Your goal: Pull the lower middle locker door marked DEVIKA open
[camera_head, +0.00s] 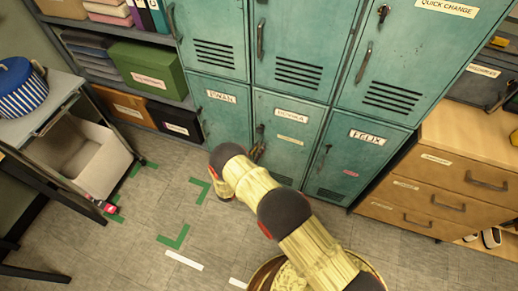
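The teal locker door marked DEVIKA (287,138) is in the lower row, middle column, and looks shut. Its white name label (291,115) is near the top, with a smaller pale label below. Its handle is on the left edge, around a small dark and brass-coloured shape.
The EWAN door (220,107) is left and the FELIX door (352,160) right, with upper lockers above. A wooden drawer unit (437,185) stands at the right. A shelf with a green box (147,69) and a cart with a white bin (88,160) are left. Green-marked floor (160,205) is clear.

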